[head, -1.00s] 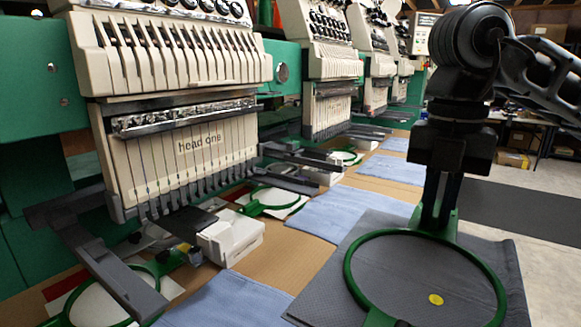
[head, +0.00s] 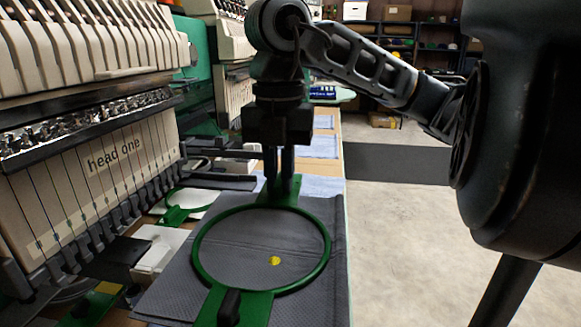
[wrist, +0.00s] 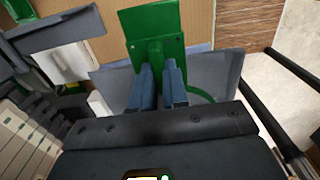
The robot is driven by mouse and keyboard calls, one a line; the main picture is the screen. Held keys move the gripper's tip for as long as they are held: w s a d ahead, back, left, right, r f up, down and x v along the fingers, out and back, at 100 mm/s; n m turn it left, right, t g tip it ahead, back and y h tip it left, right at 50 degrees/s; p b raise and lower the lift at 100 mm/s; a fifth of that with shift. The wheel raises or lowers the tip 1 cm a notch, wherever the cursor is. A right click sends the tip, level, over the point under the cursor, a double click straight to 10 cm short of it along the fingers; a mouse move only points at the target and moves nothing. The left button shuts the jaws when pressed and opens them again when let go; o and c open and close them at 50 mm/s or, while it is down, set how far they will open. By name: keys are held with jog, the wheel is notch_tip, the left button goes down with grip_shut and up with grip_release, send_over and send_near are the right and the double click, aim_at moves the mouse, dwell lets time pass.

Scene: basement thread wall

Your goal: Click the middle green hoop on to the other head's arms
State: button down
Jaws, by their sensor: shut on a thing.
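My gripper (head: 283,183) is shut on the rear bracket of a green hoop (head: 328,246). Dark grey cloth with a yellow dot (head: 274,261) fills the hoop, which looks roughly level. In the wrist view the fingers (wrist: 160,78) pinch the hoop's green bracket (wrist: 155,28). The hoop is in front of and to the right of the machine head labelled "head one" (head: 117,153), apart from it. Another head (head: 232,92) stands farther back. Dark arms (head: 222,181) reach out between the two heads. Whether the hoop touches anything beneath cannot be told.
Another green hoop with white cloth (head: 182,213) lies under the machines beside a white box (head: 160,255). Blue cloths (head: 318,147) lie along the table behind my gripper. The floor (head: 400,235) right of the table is clear. Shelves (head: 395,45) stand at the back.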

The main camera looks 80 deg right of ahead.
aim_at(226, 190)
jog(key=shift+w+f+p, duration=0.2)
jog(key=shift+w, duration=0.55)
jog(key=shift+w+f+p, duration=0.15)
jog(key=shift+w+f, duration=0.05)
jog(key=shift+w, duration=0.55)
jog(key=shift+w+f+p, duration=0.15)
jog(key=shift+w+p, duration=0.45)
jog(key=shift+w, duration=0.9)
jog(key=shift+w+f+p, duration=0.15)
jog(key=shift+w+p, duration=0.4)
jog(key=shift+w, duration=0.9)
jog(key=shift+w+f+b, duration=0.1)
jog(key=shift+f+b, duration=0.15)
jog(key=shift+b, duration=0.4)
jog(key=shift+f+b, duration=0.15)
jog(key=shift+b, duration=0.3)
jog(key=c, duration=1.1)
grip_release()
jog(key=shift+o, duration=0.2)
jog(key=shift+r, duration=3.95)
